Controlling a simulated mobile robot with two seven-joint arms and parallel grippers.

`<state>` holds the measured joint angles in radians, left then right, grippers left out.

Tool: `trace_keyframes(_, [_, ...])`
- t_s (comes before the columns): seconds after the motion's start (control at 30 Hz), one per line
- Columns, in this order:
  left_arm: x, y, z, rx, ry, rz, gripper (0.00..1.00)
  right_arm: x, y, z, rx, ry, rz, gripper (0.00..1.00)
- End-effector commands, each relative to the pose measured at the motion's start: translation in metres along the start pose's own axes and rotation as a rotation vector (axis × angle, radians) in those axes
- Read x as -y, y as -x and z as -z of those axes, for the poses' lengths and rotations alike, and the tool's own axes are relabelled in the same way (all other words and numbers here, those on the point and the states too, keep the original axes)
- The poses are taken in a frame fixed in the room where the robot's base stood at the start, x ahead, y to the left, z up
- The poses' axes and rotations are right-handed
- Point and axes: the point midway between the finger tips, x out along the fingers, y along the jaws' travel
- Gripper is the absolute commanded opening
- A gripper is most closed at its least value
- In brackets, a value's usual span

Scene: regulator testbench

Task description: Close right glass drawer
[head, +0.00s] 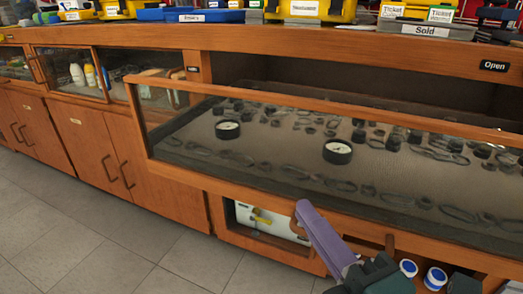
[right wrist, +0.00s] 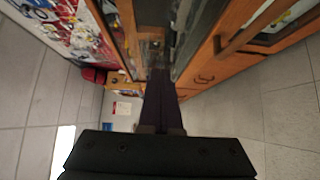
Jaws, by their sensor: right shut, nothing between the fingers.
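The right glass drawer (head: 330,180) stands pulled out from the wooden counter in the head view. It has a wooden frame, a glass front and a grey bed holding dark fittings and two round gauges. My right gripper (head: 305,209), with purple fingers, is shut and empty at the drawer's lower front rail. The right wrist view shows the shut fingers (right wrist: 160,80) pointing along the wooden fronts. My left gripper is not in view.
The counter top carries yellow and blue bins (head: 300,10) and a "Sold" tray (head: 432,30). An "Open" label (head: 494,66) marks the counter edge. Below the drawer is an open wooden compartment (head: 262,216). Cabinet doors (head: 100,145) stand at left. The tiled floor (head: 60,225) at front left is clear.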

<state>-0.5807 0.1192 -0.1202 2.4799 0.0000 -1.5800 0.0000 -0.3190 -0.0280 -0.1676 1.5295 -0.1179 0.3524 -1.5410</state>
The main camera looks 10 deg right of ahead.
Motion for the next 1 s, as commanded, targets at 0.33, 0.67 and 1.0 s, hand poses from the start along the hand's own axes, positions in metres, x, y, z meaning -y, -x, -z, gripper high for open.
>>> trace_keyframes(0.33, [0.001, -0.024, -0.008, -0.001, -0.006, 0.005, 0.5, 0.003, -0.065, -0.012, -0.001, 0.003, -0.001, 0.0])
trace_keyframes(0.67, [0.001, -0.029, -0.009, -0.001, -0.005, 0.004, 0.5, 0.001, -0.08, -0.028, 0.0, -0.002, 0.002, 0.0])
trace_keyframes(1.0, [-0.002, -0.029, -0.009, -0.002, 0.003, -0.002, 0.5, 0.0, -0.08, -0.029, 0.0, -0.002, 0.002, 0.0])
